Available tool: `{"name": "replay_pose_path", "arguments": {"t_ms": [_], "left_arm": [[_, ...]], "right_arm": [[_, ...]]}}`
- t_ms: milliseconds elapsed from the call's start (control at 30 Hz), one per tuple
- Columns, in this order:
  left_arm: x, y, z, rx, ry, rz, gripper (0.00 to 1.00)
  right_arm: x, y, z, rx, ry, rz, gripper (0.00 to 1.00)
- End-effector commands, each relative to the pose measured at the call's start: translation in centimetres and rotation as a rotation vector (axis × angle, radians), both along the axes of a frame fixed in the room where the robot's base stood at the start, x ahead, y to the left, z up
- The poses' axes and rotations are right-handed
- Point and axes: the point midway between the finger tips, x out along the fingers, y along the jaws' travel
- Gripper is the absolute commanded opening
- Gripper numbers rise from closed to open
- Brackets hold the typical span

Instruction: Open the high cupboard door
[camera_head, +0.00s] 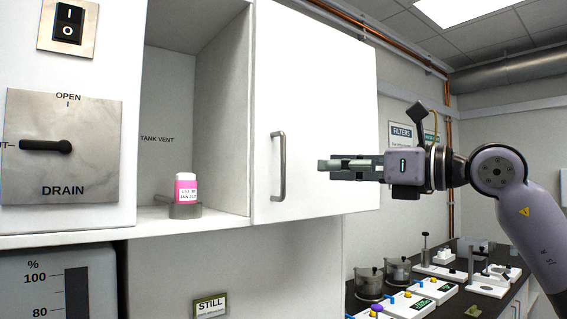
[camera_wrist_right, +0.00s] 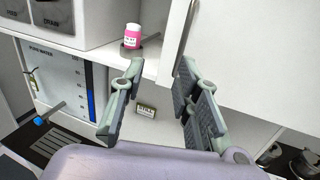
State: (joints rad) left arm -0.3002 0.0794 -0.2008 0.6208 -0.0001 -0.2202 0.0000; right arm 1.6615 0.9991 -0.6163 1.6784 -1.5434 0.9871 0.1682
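The high cupboard door (camera_head: 335,110) is a white panel at the upper centre of the head view, right of an open compartment. Its grey vertical bar handle (camera_head: 278,165) is near its left edge. The door appears shut, though its right edge is partly behind my arm. My right gripper (camera_head: 322,165) is in front of the door, right of the handle and pointing left. In the right wrist view the gripper (camera_wrist_right: 161,64) has its fingers apart with nothing between them. The handle (camera_wrist_right: 184,38) shows beyond the right fingertip, apparently not held. My left gripper is not in view.
A pink and white bottle (camera_head: 186,188) stands in a grey holder in the open compartment. A DRAIN lever panel (camera_head: 62,185) is at the left. A dark bench (camera_head: 480,300) with lab devices is at lower right. Free space lies in front of the door.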

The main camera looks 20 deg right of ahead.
Motion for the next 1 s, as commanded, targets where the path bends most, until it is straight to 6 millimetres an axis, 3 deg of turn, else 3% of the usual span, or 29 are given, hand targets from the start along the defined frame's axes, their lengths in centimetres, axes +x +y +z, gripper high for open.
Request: {"name": "replay_pose_path", "arguments": {"t_ms": [100, 267, 433, 1000], "left_arm": [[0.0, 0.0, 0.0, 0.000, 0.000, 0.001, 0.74], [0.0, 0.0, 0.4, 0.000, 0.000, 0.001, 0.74], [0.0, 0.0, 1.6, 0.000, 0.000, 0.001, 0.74], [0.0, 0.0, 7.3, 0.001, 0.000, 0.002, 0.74]], "right_arm": [[-0.6, -2.8, 1.2, -0.041, 0.003, -0.086, 0.30], [-0.2, -3.3, 1.5, -0.055, 0.011, -0.114, 0.30], [2.0, -1.9, 1.7, -0.054, 0.011, -0.110, 0.30], [12.1, 4.3, 1.7, -0.052, 0.010, -0.109, 0.30]]}}
